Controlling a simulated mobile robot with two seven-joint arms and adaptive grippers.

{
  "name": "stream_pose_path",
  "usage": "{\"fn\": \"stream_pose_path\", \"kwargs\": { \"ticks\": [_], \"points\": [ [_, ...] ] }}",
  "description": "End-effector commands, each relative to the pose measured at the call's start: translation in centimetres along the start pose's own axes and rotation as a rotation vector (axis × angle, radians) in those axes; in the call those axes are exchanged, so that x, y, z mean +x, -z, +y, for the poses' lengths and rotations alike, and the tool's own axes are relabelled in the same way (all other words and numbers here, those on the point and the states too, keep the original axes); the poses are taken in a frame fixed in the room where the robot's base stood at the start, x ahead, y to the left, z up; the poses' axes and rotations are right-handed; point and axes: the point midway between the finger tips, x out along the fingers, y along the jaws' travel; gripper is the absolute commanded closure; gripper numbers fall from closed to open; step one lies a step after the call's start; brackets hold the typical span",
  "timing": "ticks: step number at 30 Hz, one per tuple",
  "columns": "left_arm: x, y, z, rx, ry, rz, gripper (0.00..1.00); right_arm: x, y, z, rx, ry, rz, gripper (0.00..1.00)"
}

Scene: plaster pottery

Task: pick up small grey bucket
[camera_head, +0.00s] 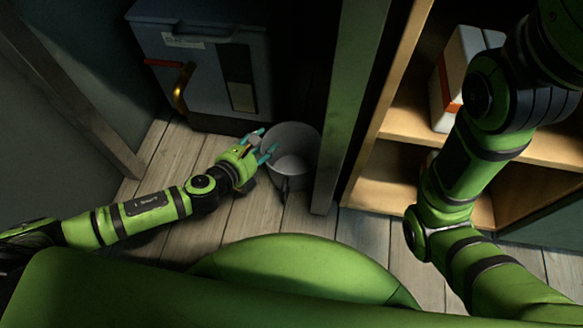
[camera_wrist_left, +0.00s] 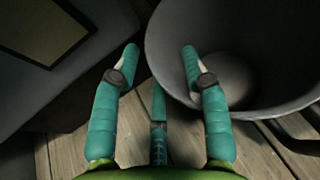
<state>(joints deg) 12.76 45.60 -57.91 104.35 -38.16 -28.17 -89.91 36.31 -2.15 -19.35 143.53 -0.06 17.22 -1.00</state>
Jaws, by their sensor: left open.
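The small grey bucket (camera_head: 291,150) stands upright on the wooden floor, between a dark cabinet and a grey-green post. Its open top faces up and it looks empty. My left gripper (camera_head: 264,146) is at the bucket's left rim, with its teal fingers spread. In the left wrist view the bucket (camera_wrist_left: 240,75) fills the upper right. There the left gripper (camera_wrist_left: 160,62) is open, with the right finger overlapping the bucket's mouth and the left finger outside it. I cannot tell whether any finger touches the wall. My right gripper is not in view.
The dark blue-grey cabinet (camera_head: 205,60) with a brass and red handle stands behind and left of the bucket. The post (camera_head: 347,100) rises close on its right. A wooden shelf (camera_head: 385,185) holding a white box (camera_head: 462,75) is farther right. Floor planks (camera_head: 240,215) are clear in front.

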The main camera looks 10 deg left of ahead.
Motion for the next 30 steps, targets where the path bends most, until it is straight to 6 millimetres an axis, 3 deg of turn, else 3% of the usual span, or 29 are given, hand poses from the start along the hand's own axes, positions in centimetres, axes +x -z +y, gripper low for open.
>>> {"fn": "stream_pose_path", "kwargs": {
  "ticks": [8,9,12,30],
  "points": [
    [0.6,-0.02,-0.03,0.001,0.001,0.001,0.55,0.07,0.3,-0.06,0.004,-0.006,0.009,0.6],
    [0.6,-0.02,-0.03,0.001,0.001,0.001,0.59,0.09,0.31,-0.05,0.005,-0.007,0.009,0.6],
    [0.59,-0.03,-0.03,0.001,0.001,0.001,0.99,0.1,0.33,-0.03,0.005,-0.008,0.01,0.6],
    [0.43,-0.4,0.33,0.002,-0.003,0.004,1.0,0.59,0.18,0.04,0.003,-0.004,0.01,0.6]
  ]
}}
